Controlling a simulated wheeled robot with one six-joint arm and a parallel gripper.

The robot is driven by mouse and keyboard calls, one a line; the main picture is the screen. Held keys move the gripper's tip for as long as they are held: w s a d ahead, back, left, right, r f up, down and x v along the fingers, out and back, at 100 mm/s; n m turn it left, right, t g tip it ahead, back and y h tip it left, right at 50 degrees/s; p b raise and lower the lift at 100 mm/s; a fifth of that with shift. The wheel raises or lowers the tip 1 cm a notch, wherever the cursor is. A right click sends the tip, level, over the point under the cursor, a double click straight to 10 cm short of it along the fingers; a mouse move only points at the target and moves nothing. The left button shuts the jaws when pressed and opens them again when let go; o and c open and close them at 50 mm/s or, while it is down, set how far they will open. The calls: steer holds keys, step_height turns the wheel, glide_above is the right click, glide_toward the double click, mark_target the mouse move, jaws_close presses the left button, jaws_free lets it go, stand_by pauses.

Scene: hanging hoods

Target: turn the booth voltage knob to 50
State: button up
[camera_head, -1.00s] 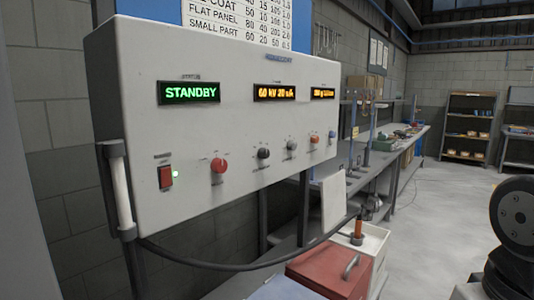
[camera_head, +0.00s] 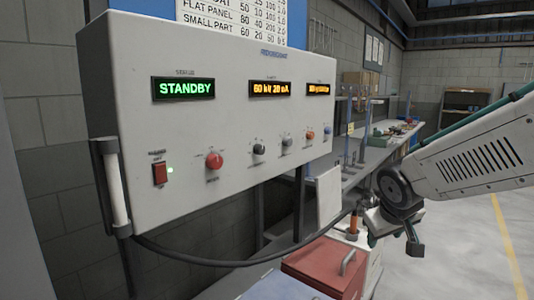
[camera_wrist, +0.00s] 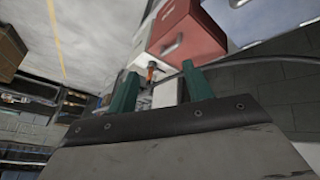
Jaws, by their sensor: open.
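The grey control booth panel (camera_head: 220,115) hangs at left in the head view. Its amber display (camera_head: 270,89) reads 60 kV 20 uA, and a green display (camera_head: 184,88) reads STANDBY. Below sit a red knob (camera_head: 214,160), a black knob (camera_head: 259,149), a grey knob (camera_head: 286,141) and an orange knob (camera_head: 310,135). Their labels are too small to read, but the black knob is under the kV display. My gripper (camera_head: 394,244) is right of and below the panel, apart from it. In the wrist view, my gripper (camera_wrist: 160,72) is open, its green fingers apart and empty.
A black cable (camera_head: 215,262) loops below. A workbench runs behind; open floor lies at right.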

steer(key=w+a+r+n+t+y, duration=0.2)
steer(key=w+a+t, duration=0.25)
steer(key=w, duration=0.75)
steer(key=n+t+y, duration=0.2)
steer(key=n+y, duration=0.5)
steer(key=y, duration=0.6)
glide_toward(262, 151)
steer(key=x, duration=0.8)
steer(key=shift+d, duration=0.1)
steer(key=shift+c, duration=0.3)
steer(key=c, duration=0.9)
